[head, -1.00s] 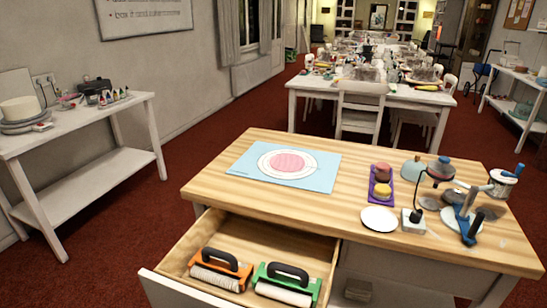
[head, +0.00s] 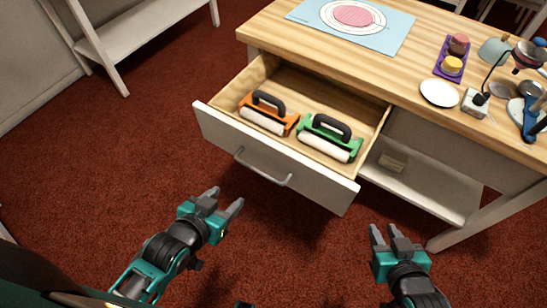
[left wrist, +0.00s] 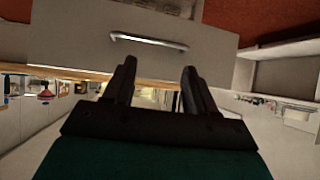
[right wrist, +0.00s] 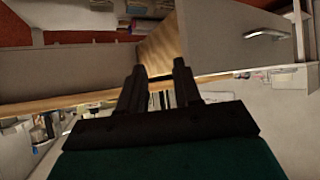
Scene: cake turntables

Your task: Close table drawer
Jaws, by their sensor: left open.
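The table drawer (head: 312,187) is pulled out of the wooden-topped table (head: 290,38). Its white front carries a metal handle (head: 262,170). My left gripper (head: 223,203) is open and empty, in front of and below the drawer front, apart from it. My right gripper (head: 386,232) is open and empty, to the right of the drawer's right front corner, also apart. The drawer front also shows in the left wrist view (left wrist: 70,35), with the handle (left wrist: 148,41) beyond the fingers. The right wrist view shows the front (right wrist: 222,45) and handle (right wrist: 268,33) too.
An orange roller (head: 266,116) and a green roller (head: 329,138) lie inside the drawer. A shelf (head: 430,185) under the table holds a small box (head: 393,160). Red carpet (head: 130,165) is clear in front. A white side stand (head: 125,45) is at upper left.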

